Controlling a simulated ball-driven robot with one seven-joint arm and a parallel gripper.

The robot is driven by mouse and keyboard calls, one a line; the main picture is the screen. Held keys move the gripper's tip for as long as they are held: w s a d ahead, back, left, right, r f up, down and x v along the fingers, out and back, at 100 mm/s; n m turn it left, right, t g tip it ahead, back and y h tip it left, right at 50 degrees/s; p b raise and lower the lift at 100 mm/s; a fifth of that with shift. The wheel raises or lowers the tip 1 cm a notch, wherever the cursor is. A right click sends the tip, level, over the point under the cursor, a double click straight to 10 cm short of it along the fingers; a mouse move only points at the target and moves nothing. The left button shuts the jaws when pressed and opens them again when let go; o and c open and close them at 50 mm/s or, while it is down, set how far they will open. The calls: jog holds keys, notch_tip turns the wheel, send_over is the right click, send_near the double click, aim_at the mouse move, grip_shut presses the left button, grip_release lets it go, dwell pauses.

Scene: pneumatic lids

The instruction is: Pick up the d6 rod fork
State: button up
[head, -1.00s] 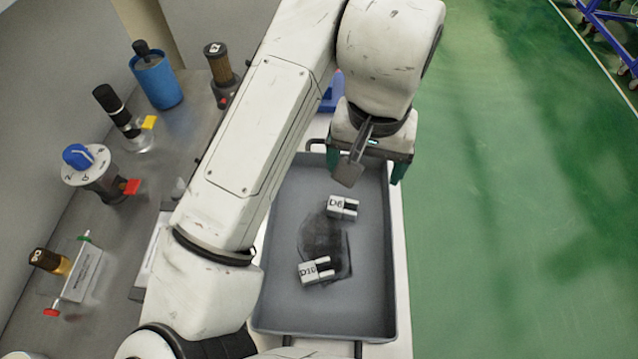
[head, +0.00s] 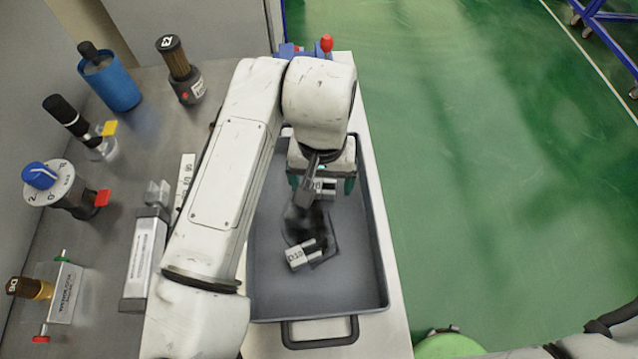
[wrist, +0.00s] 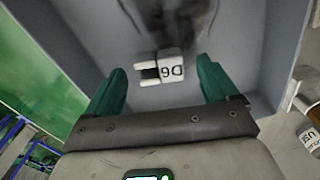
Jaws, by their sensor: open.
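The d6 rod fork (head: 325,188) is a small light-grey metal block with two prongs. It lies in the grey tray (head: 345,285), partly hidden under my wrist in the head view. In the wrist view the d6 rod fork (wrist: 172,66) shows its label upside down, with its prongs to the left. My gripper (head: 321,184) is above it, with green fingers spread apart and empty. In the wrist view my gripper (wrist: 160,72) has a finger on either side of the fork, with gaps. The height left between them is hard to tell.
A similar D10 fork (head: 300,256) lies nearer in the tray, on a dark smudged patch. The tray walls surround both forks. A metal bench at left holds a blue cylinder (head: 110,82), a blue-knobbed regulator (head: 60,190) and other fittings. Green floor lies at right.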

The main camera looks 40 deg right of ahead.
jog(key=shift+f, duration=0.35)
jog(key=shift+c, duration=0.3)
jog(key=c, duration=1.1)
jog(key=shift+r, duration=0.15)
